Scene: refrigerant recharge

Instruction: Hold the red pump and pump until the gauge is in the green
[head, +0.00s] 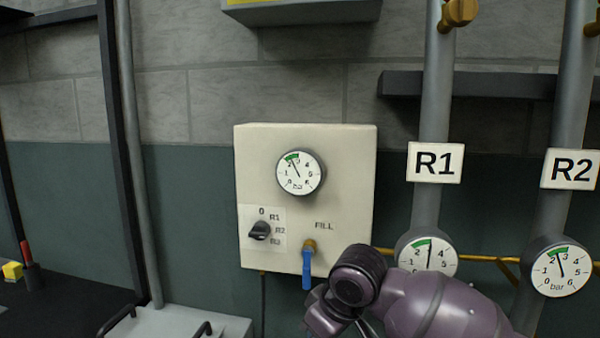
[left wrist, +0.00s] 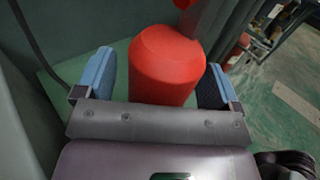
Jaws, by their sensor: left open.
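The red pump (left wrist: 167,62) shows in the left wrist view as a rounded red body. My left gripper (left wrist: 156,76) is open, with one blue-padded finger on each side of it; I cannot tell whether they touch it. In the head view a round gauge (head: 300,173) is on the cream box (head: 345,200); its needle points up and slightly left, towards the green arc. The R1 gauge (head: 427,255) needle points about straight up, near the right end of its green arc. The R2 gauge (head: 561,268) needle points into its green arc. My right gripper's fingers do not show.
The box carries a black selector knob (head: 260,231) and a blue valve handle (head: 306,268) under FILL. My purple arm crosses the lower right, close to the handle. Grey pipes (head: 434,100) and a brass line run at the right. A dark bench (head: 60,310) is at the lower left.

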